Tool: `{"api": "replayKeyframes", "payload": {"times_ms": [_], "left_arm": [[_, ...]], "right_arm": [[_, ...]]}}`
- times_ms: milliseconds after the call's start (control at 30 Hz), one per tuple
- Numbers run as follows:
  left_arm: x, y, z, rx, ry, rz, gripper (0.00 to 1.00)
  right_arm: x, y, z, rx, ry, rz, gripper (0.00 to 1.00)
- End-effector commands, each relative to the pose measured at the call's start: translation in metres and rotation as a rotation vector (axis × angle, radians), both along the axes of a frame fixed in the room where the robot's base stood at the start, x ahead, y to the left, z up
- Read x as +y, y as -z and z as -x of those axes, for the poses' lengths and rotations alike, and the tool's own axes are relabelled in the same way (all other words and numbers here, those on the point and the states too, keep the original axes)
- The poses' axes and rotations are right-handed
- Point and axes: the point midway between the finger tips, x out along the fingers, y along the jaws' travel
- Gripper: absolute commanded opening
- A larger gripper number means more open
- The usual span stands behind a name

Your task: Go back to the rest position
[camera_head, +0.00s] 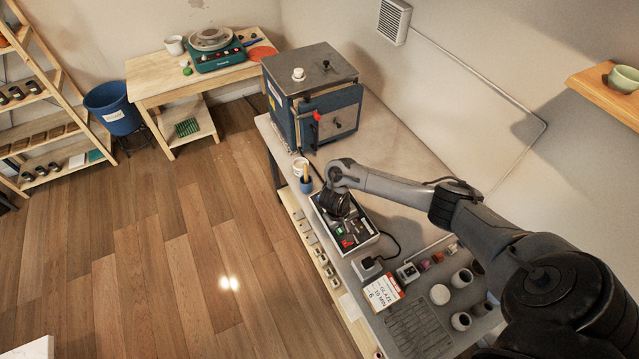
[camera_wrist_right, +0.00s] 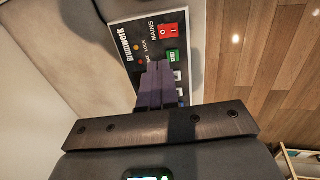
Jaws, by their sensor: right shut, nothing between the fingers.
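My right arm reaches in from the right in the head view, and its dark gripper (camera_head: 334,204) points down over the far part of a control box (camera_head: 362,236). In the right wrist view the gripper's fingers (camera_wrist_right: 157,72) are together with nothing between them. They hide part of the panel, which also shows there (camera_wrist_right: 140,28) with a red mains switch (camera_wrist_right: 171,31) and a green button (camera_wrist_right: 173,56). I cannot tell whether the fingertips touch the panel. My left gripper is not in view.
A blue kiln (camera_head: 313,95) stands on the bench beyond the control box. A brush cup (camera_head: 306,185), a glaze card (camera_head: 383,293) and several small jars (camera_head: 461,321) are on the same bench. Open wooden floor (camera_head: 170,260) lies to the left.

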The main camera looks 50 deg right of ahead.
Motion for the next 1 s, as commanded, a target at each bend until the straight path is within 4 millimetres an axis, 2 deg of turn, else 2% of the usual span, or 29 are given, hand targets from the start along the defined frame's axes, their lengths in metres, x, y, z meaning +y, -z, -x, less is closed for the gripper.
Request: {"api": "replayKeyframes", "payload": {"times_ms": [167, 267, 367, 467, 567, 600, 667, 700, 733, 800, 833, 900, 1000], "left_arm": [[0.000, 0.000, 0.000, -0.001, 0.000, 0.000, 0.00], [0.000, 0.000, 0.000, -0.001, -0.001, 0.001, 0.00], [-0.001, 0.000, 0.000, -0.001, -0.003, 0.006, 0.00], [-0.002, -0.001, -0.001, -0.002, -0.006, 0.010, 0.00], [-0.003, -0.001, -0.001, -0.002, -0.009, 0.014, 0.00], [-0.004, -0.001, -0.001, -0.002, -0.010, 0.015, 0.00], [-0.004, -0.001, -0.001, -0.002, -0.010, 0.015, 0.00], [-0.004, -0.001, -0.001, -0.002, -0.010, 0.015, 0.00], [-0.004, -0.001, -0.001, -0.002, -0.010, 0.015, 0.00], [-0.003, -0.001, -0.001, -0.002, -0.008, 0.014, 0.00], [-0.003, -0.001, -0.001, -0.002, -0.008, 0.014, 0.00], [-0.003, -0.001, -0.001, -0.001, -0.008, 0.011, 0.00], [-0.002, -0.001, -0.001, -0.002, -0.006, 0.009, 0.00]], "right_arm": [[0.000, 0.008, 0.011, 0.020, 0.000, 0.000, 0.00], [0.007, 0.024, 0.033, 0.062, -0.005, -0.010, 0.00], [0.027, 0.051, 0.070, 0.126, -0.011, -0.041, 0.00], [0.067, 0.078, 0.115, 0.187, -0.028, -0.108, 0.00], [0.129, 0.099, 0.154, 0.194, -0.027, -0.209, 0.00], [0.158, 0.103, 0.166, 0.177, -0.015, -0.252, 0.00], [0.202, 0.106, 0.181, 0.139, -0.002, -0.319, 0.00], [0.232, 0.103, 0.188, 0.101, -0.001, -0.366, 0.00], [0.254, 0.098, 0.191, 0.066, -0.002, -0.399, 0.00], [0.295, 0.080, 0.191, -0.028, -0.006, -0.462, 0.00], [0.308, 0.068, 0.188, -0.074, -0.009, -0.479, 0.00], [0.325, 0.036, 0.176, -0.183, -0.014, -0.493, 0.00], [0.317, -0.013, 0.156, -0.309, -0.028, -0.452, 0.00]]}}
